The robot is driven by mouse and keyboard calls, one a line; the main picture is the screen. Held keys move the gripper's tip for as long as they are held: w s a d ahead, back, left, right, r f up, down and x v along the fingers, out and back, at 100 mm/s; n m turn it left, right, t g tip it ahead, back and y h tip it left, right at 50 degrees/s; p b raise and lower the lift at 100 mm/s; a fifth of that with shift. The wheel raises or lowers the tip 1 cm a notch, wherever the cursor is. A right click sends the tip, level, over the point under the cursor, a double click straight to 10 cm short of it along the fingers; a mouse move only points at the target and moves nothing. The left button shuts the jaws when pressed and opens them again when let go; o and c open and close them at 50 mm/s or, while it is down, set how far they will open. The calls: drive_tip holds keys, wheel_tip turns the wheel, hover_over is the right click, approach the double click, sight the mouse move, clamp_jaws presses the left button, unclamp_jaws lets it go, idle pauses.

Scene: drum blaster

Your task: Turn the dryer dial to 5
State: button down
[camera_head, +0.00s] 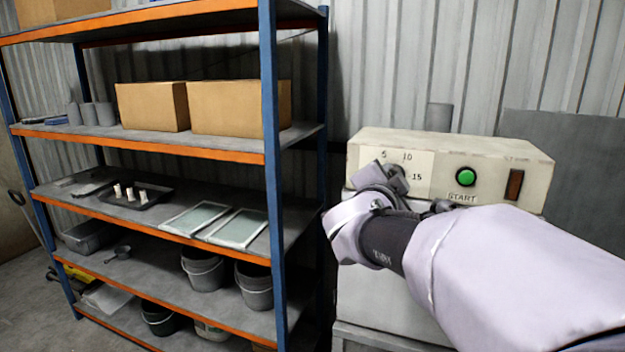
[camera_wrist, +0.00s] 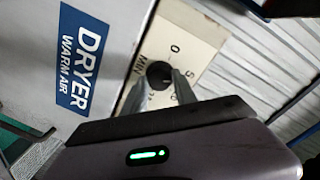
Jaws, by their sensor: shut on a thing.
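The dryer (camera_head: 500,150) is a cream box at the right in the head view. Its pale dial plate (camera_head: 422,170) shows the marks 5, 10 and 15. The black dial knob (camera_wrist: 158,73) is seen in the wrist view, between the fingertips of my gripper (camera_wrist: 160,82). My gripper (camera_head: 393,174) is shut on the knob, its fingers touching both sides. In the head view my gripper and wrist hide most of the knob and the lower left of the plate. I cannot tell which mark the knob points to.
A green START button (camera_head: 465,177) and a dark red-brown switch (camera_head: 514,185) sit right of the dial. A blue DRYER label (camera_wrist: 82,57) shows in the wrist view. A metal shelf unit (camera_head: 270,120) with boxes, trays and buckets stands close at the left.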

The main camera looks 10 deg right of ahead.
idle(0.4)
drive_tip(key=c, duration=1)
unclamp_jaws()
drive_tip(key=p+v, duration=0.4)
drive_tip(key=v, duration=1.3)
drive_tip(key=shift+s, duration=0.25)
drive_tip(key=shift+w+a+r, duration=0.1)
drive_tip(key=shift+a, duration=0.05)
